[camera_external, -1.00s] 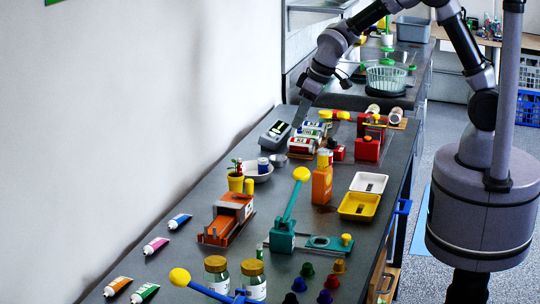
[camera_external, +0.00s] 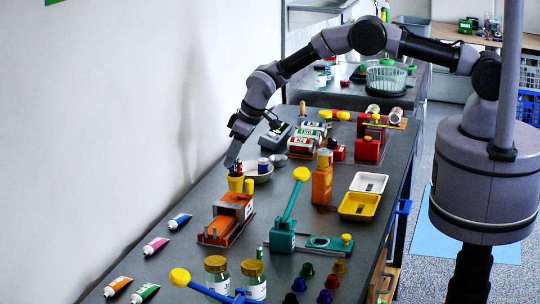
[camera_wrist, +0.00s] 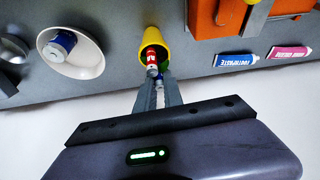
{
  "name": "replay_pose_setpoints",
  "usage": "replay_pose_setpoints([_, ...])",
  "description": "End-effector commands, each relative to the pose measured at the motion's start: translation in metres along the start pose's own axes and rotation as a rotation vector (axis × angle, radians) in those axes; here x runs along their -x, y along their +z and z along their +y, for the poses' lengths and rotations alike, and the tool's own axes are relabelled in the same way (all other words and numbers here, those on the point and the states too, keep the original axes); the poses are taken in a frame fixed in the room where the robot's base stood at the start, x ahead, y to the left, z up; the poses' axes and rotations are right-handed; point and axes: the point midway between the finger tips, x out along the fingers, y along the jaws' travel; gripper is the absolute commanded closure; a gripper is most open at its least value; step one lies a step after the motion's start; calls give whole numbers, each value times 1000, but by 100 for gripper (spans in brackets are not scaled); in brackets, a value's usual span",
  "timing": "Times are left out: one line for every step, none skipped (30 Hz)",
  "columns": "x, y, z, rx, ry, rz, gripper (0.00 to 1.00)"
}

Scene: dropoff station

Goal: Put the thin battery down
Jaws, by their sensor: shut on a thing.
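My gripper (camera_external: 230,164) is shut, and its fingertips are right at the yellow cup (camera_external: 235,184). A red cylinder with a white label (camera_wrist: 152,56) shows at the mouth of the yellow cup (camera_wrist: 146,40), just ahead of the fingertips. I cannot tell whether the held piece is inside the cup or just above it.
A white bowl (camera_wrist: 89,65) with a blue can-shaped cell (camera_wrist: 62,43) stands beside the cup. An orange device (camera_external: 228,222) is close in front. The charger (camera_external: 275,136) is farther back. Toothpaste tubes (camera_external: 180,221) lie along the wall side.

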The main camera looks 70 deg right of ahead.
Motion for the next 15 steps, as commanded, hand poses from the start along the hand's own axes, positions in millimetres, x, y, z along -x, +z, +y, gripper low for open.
replay_pose_setpoints([-5,2,0,0,0,0,100])
replay_pose_setpoints([-5,2,0,0,0,1,100])
replay_pose_setpoints([-4,1,0,0,0,2,100])
replay_pose_setpoints([-4,1,0,0,0,2,100])
replay_pose_setpoints([-4,1,0,0,0,1,100])
replay_pose_setpoints([-4,1,0,0,0,1,100])
replay_pose_setpoints([-4,2,0,0,0,1,100])
replay_pose_setpoints([-5,2,0,-1,0,1,100])
replay_pose_setpoints([-6,2,0,0,0,1,100])
replay_pose_setpoints([-7,3,0,0,0,1,100])
replay_pose_setpoints([-8,3,0,-1,0,1,100])
replay_pose_setpoints([-9,4,0,-1,0,1,100])
replay_pose_setpoints([-8,3,0,-1,0,1,82])
replay_pose_setpoints([-7,3,0,-1,0,1,77])
replay_pose_setpoints([-7,3,0,-1,0,1,69])
